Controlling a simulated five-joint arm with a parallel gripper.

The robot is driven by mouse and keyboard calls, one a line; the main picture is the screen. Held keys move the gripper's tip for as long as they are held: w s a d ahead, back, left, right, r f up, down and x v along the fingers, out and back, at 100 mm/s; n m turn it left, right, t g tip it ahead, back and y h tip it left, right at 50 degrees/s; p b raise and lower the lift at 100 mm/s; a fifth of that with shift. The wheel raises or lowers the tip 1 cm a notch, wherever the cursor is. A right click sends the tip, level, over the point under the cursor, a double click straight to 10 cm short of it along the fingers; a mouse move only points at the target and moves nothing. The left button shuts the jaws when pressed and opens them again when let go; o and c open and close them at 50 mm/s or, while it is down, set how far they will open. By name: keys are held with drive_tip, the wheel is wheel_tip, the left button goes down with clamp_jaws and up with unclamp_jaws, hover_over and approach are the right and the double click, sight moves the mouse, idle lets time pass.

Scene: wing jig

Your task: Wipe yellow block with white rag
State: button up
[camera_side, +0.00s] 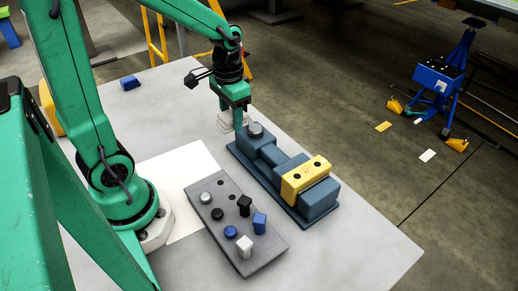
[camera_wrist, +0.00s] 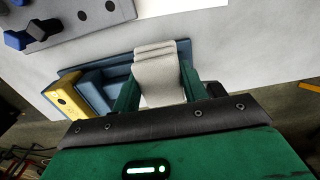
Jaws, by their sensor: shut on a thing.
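The yellow block (camera_side: 305,178) lies across the near right part of a dark blue fixture (camera_side: 320,203) and has dark holes in its top. It also shows at the left in the wrist view (camera_wrist: 64,95). My gripper (camera_side: 232,118) is at the far left end of the fixture, apart from the yellow block. In the wrist view its green fingers (camera_wrist: 158,92) are shut on the folded white rag (camera_wrist: 157,72). In the side view the rag (camera_side: 224,122) shows partly behind the gripper. Whether the rag touches the table or fixture is unclear.
A grey peg board (camera_side: 262,262) with blue, black, white and grey pegs stands left of the fixture. A small blue block (camera_side: 130,83) lies at the table's far left. The table's front right is clear.

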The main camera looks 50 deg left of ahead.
drive_tip(key=w+d+r, duration=0.2)
drive_tip(key=d, duration=0.4)
drive_tip(key=w+d+r, duration=0.1)
drive_tip(key=w+d, duration=0.2)
drive_tip(key=d, duration=0.2)
wheel_tip(320, 180, up, 3)
hover_over(301, 175)
drive_tip(key=shift+f, duration=0.2)
drive_tip(key=shift+f, duration=3.5)
drive_tip(key=shift+w+f, duration=0.5)
drive_tip(key=shift+w, duration=0.1)
drive_tip(key=shift+c, duration=0.4)
drive_tip(key=shift+w+a, duration=0.15)
drive_tip(key=shift+w, duration=1.25)
drive_tip(key=shift+s, duration=2)
wheel_tip(301, 175, up, 8)
